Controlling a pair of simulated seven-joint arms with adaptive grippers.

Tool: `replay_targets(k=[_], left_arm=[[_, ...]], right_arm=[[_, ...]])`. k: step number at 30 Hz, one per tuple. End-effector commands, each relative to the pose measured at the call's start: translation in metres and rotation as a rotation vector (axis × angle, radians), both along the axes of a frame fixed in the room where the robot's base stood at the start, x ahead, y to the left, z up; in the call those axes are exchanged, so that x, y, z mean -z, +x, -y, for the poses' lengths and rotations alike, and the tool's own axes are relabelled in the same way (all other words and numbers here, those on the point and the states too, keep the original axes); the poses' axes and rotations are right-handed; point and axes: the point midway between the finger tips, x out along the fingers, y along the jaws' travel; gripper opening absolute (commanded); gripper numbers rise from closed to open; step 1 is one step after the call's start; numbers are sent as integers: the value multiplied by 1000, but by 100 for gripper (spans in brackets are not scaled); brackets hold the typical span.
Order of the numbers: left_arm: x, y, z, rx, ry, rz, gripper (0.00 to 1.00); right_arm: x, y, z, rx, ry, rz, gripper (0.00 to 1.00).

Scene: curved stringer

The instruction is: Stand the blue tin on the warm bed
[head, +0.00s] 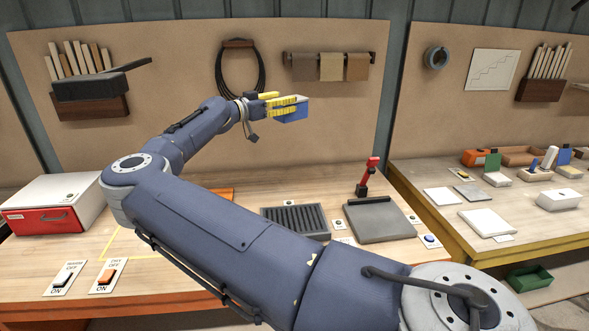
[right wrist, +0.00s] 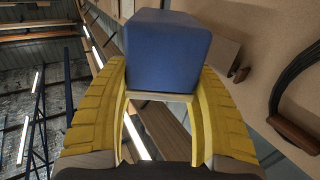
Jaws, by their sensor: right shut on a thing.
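The blue tin (head: 291,115) is a small box-shaped block, held in the air well above the back of the table. My right gripper (head: 290,105) has its yellow fingers shut on it. In the right wrist view the tin (right wrist: 166,52) sits between the fingertips, its far side hidden. The warm bed is not clearly marked. A dark ribbed plate (head: 295,221) and a flat grey slab (head: 380,221) lie on the table below and right of the tin, both bare. I cannot tell which is the warm bed. My left gripper is not in view.
A white box with a red front (head: 48,215) stands at the left. Two rocker switches (head: 62,280) (head: 107,275) sit at the front edge. A red upright lever (head: 370,172) stands behind the slab. My right arm hides the table's middle. A second cluttered table (head: 430,215) is at right.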

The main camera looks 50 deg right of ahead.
Motion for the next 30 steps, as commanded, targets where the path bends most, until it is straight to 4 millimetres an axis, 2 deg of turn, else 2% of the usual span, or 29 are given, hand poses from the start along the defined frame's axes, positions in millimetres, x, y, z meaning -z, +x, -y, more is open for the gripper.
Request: replay_targets(k=[1,6,12,18,26,30], left_arm=[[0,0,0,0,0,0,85],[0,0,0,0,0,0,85],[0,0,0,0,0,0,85],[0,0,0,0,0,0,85],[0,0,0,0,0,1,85],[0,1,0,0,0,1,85]], right_arm=[[14,-5,-3,47,-4,-5,13],[56,-23,-18,210,-5,-5,13],[95,-42,-39,368,-6,-4,13],[118,-56,-55,475,-6,-1,13],[133,-64,-65,532,-4,-1,13],[157,-64,-66,536,-4,-1,13]])
